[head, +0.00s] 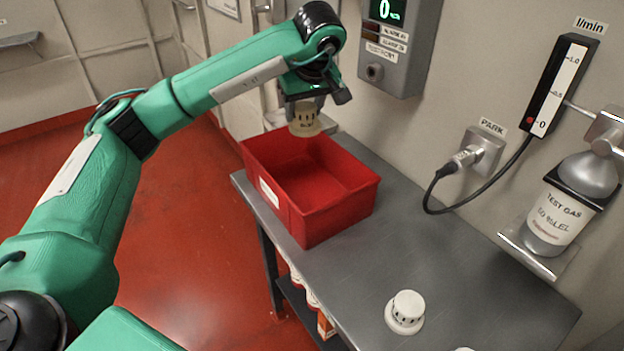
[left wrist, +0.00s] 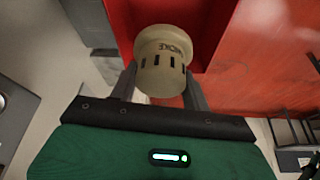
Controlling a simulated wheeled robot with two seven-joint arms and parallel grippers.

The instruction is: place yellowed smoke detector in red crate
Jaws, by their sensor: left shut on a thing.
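The yellowed smoke detector (head: 304,124) is held in my left gripper (head: 304,105), above the back part of the red crate (head: 340,213). In the left wrist view the detector (left wrist: 163,58) is a beige, slotted cylinder with a wider end and partly readable dark lettering. It sits between the two fingers of my left gripper (left wrist: 160,85). The crate (left wrist: 120,25) shows behind it there. The crate stands on the grey bench, and the part of its floor that I see is bare. My right gripper is not in view.
A white detector (head: 405,312) stands on the front of the grey bench (head: 400,250), and part of another white thing shows at the bottom edge. A wall-mounted meter box (head: 398,45), a cable plug (head: 466,157) and a gas bottle (head: 552,215) line the wall. The bench middle is clear.

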